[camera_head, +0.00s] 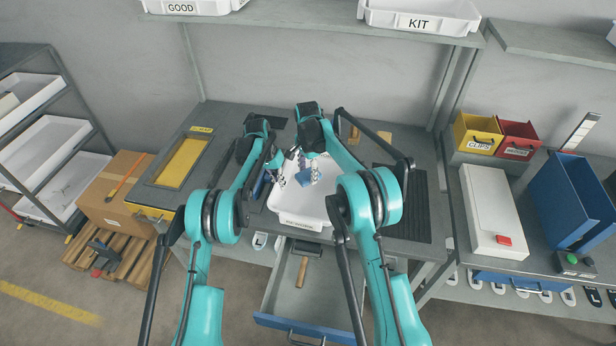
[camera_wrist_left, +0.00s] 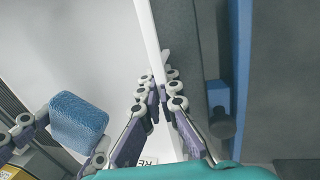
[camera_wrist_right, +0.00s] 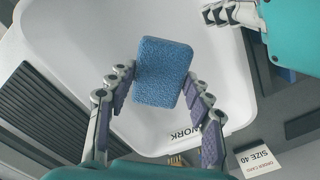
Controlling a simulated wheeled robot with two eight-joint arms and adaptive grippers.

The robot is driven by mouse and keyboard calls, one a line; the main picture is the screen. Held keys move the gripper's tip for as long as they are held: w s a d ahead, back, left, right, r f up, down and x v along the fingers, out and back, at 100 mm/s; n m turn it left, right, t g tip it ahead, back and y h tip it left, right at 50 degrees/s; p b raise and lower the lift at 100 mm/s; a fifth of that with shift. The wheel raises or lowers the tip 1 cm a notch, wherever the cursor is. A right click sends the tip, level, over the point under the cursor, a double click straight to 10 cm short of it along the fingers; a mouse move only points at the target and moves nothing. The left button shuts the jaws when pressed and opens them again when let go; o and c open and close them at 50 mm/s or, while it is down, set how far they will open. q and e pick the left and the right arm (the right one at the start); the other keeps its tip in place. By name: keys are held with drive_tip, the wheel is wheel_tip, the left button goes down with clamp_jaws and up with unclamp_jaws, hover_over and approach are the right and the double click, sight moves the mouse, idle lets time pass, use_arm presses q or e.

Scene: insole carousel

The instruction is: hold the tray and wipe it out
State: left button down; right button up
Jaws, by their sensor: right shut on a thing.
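The white tray (camera_head: 318,205) stands on the workbench, its labelled end facing me. My right gripper (camera_head: 309,168) is shut on a blue sponge (camera_head: 304,178) over the inside of the tray. In the right wrist view the sponge (camera_wrist_right: 163,72) sits between the fingertips; I cannot tell whether it touches the tray floor. My left gripper (camera_head: 276,176) is at the tray's left wall. In the left wrist view its fingers (camera_wrist_left: 160,82) stand close on either side of the tray wall (camera_wrist_left: 146,22); whether they press on it is unclear.
A yellow-windowed panel (camera_head: 181,163) lies left of the tray, and a dark ribbed mat (camera_head: 415,205) lies right. An open drawer (camera_head: 270,290) with a wooden-handled tool juts out below. A white box (camera_head: 490,212) and a blue bin (camera_head: 570,200) stand on the right bench.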

idle(0.4)
use_arm(q)
drive_tip(key=c, duration=1.6)
unclamp_jaws()
drive_tip(key=shift+c, duration=0.2)
